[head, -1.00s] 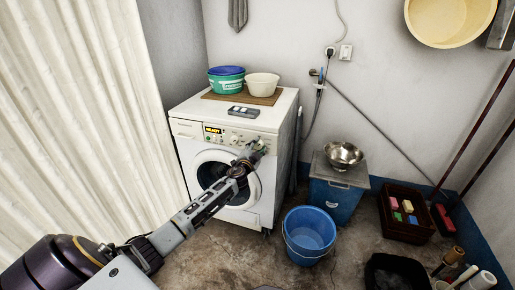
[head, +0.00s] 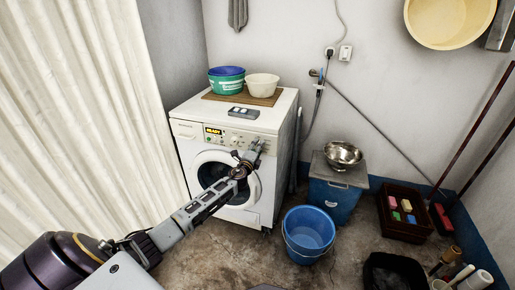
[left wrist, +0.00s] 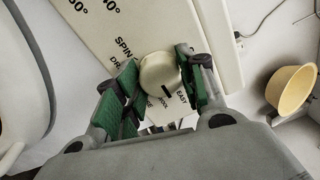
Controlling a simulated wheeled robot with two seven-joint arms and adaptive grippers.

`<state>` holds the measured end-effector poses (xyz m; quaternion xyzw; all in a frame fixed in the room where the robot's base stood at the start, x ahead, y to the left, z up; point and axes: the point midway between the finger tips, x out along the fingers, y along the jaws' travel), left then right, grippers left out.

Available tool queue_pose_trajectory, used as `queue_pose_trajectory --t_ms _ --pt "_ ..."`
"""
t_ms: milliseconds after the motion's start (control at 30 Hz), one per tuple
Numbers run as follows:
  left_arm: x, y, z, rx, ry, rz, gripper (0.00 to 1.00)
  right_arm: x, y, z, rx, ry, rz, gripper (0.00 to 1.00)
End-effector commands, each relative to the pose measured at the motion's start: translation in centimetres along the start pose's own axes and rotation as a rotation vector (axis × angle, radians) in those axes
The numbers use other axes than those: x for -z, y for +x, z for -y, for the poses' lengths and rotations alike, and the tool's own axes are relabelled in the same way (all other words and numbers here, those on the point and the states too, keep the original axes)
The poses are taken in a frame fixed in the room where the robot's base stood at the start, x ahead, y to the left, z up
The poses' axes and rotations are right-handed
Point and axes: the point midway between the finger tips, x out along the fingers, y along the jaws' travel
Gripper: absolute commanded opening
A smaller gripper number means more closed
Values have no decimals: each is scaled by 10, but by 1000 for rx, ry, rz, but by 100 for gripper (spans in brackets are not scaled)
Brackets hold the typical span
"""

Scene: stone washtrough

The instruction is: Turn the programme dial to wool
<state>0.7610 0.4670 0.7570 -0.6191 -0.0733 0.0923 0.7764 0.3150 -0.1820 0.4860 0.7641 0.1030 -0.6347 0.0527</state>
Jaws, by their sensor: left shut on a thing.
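The white washing machine (head: 188,158) stands against the back wall, its display (head: 213,131) lit with "READY". My left gripper (head: 256,146) reaches the right part of its control panel and covers the dial in the head view. In the left wrist view the round cream programme dial (left wrist: 158,71) sits between the green finger pads of my left gripper (left wrist: 160,78), which is shut on it. A short black mark on the dial points to the lower right of the picture. "SPIN" and "EAST" or "EASY" can be read around it; other labels are partly hidden. My right gripper is not in view.
Tubs (head: 226,84) and a small grey tray (head: 243,112) sit on top of the machine. A blue bucket (head: 309,232) and a blue box with a steel bowl (head: 342,155) stand to its right. A curtain (head: 80,100) hangs at the left.

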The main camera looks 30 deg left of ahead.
Motion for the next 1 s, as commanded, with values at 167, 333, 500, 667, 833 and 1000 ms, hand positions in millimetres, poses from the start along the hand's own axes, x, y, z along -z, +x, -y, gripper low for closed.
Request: queue_pose_trajectory --t_ms 167,333,500,667,833,1000 --pt "1 0 1 0 165 -4 16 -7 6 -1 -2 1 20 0" --pt "1 0 1 0 311 -4 16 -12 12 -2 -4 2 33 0" --pt "1 0 1 1 422 -3 16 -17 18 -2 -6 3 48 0" --pt "2 0 0 0 487 -4 16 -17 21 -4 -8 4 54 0" --pt "2 0 0 0 519 -3 16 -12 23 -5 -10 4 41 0" --pt "2 0 0 0 525 -4 16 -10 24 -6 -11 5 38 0"
